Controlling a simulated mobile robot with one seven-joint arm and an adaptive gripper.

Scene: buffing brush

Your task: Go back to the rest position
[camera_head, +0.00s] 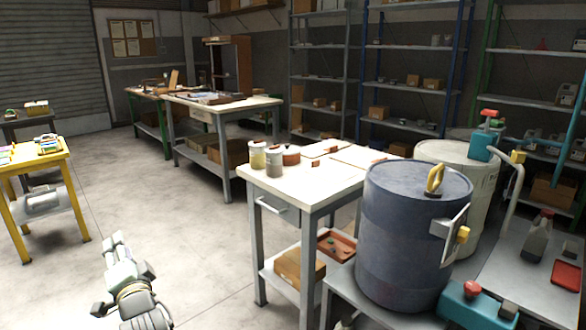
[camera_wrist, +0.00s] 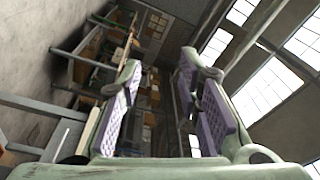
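My gripper (camera_wrist: 160,72) fills the middle of the wrist view. Its two fingers with purple pads stand well apart and nothing is between them. In the head view my arm (camera_head: 130,285) reaches up from the bottom left over bare floor, apart from the tables. A yellow-handled object (camera_head: 435,180), perhaps the buffing brush, sits on top of the dark blue drum (camera_head: 405,235) at the right. My gripper is far to the left of it and not touching it.
A white-topped table (camera_head: 285,182) with jars stands in the middle, beside the drum. A yellow table (camera_head: 62,160) stands at the left. Workbenches (camera_head: 215,115) and shelves (camera_head: 370,85) line the back. The floor (camera_head: 150,215) between the yellow and white-topped tables is clear.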

